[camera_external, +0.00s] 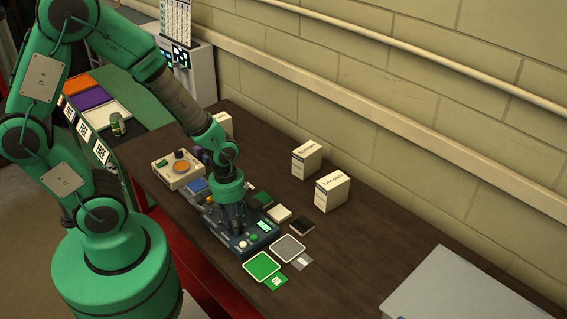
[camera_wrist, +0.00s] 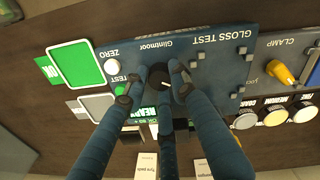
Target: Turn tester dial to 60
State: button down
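The gloss tester (camera_wrist: 215,70) is a dark blue box labelled GLOSS TEST, upside down in the wrist view; it also lies on the bench in the external view (camera_external: 262,238). Its black dial (camera_wrist: 158,75) carries a small white pointer mark. My gripper (camera_wrist: 158,86) has three blue fingers reaching down around the dial, one on each side and one from below. I cannot tell whether the fingertips touch it. Its scale numbers are not readable. My gripper (camera_external: 235,222) hides the dial in the external view. The green lit display (camera_wrist: 130,138) is partly covered by a finger.
A white ZERO button (camera_wrist: 112,66) and a green TEST button (camera_wrist: 120,91) sit close to the left finger. A green pad (camera_wrist: 75,64) and a grey pad (camera_wrist: 97,106) lie beside the tester. A yellow-handled clamp (camera_wrist: 281,74) is right. White boxes (camera_external: 331,192) stand behind.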

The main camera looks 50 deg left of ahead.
jog(key=shift+s+m, duration=0.1)
jog(key=shift+m, duration=0.2)
jog(key=m, duration=0.5)
jog(key=shift+f, duration=0.1)
jog(key=m, duration=0.6)
jog(key=shift+a+g, duration=0.1)
jog(key=shift+g, duration=0.3)
jog(key=shift+s, duration=0.1)
jog(key=c, duration=1.4)
grip_release()
jog(key=shift+c, duration=0.2)
jog(key=shift+w, duration=0.2)
